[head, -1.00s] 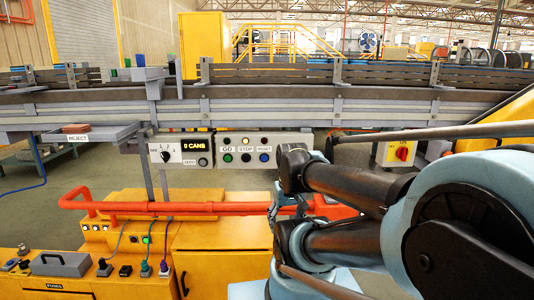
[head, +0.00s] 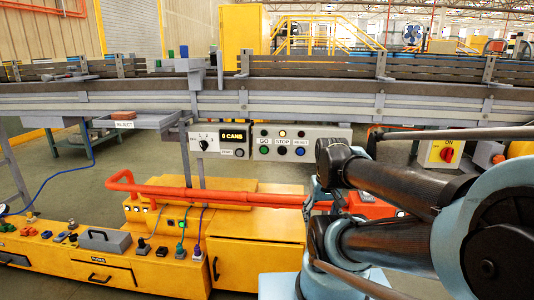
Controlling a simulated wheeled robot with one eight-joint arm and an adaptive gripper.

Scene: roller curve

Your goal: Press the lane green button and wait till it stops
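The green GO button (head: 264,150) is on the grey control box (head: 340,142) under the conveyor. A black STOP button (head: 282,150) and a blue button (head: 300,150) sit to its right. An amber lamp (head: 282,133) is above them. My folded arm fills the right side, and its links lie right of the box, apart from the green button. Grey jointed parts that look like my gripper (head: 316,192) show below the box, partly hidden by the arm. Its fingers cannot be made out.
The conveyor (head: 160,105) runs across the view. Left of the buttons is a panel with a knob and a display (head: 234,137) reading "0 CANS". An orange rail (head: 220,196) and yellow cabinets (head: 255,255) stand below. A red switch (head: 446,154) is at right.

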